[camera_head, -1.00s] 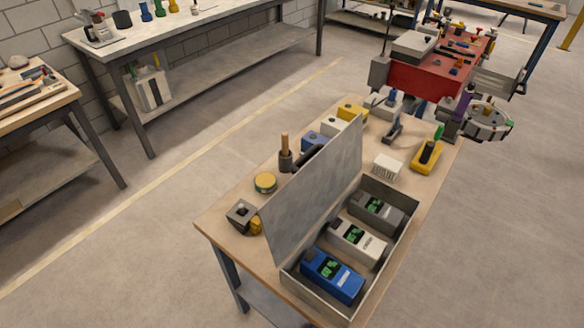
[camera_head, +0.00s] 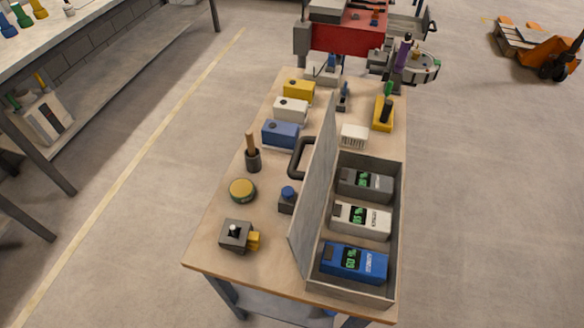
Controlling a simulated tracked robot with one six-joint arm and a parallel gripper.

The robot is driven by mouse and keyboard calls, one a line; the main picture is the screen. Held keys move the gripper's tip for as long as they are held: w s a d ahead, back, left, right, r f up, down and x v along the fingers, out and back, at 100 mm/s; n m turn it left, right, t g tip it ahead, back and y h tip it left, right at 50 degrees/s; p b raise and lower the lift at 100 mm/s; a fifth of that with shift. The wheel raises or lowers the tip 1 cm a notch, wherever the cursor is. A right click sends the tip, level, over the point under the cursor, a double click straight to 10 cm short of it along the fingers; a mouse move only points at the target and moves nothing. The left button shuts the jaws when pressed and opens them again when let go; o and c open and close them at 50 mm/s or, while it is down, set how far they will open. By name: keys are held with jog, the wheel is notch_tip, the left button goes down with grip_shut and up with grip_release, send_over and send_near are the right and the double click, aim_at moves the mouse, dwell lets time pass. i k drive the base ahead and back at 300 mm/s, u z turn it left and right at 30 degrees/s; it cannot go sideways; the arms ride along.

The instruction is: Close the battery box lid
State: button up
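The battery box (camera_head: 396,222) stands on the right side of a wooden-topped table. Its grey lid (camera_head: 316,195) stands up, open, along the box's left edge. A black handle (camera_head: 299,157) shows on the lid's left side. Inside the box lie a blue battery (camera_head: 375,265), a white battery (camera_head: 376,220) and a grey battery (camera_head: 381,184), each with a green display. My gripper does not show in the view.
Left of the lid, the wooden table (camera_head: 222,257) holds a grey block (camera_head: 235,233), a yellow-topped tin (camera_head: 242,190), a wooden-handled tool (camera_head: 252,155) and several small boxes. A red cart (camera_head: 345,42) stands behind. Open floor lies to the right.

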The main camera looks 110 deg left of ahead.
aim_at(301, 235)
jog(key=k, duration=1)
jog(key=u, duration=3.2)
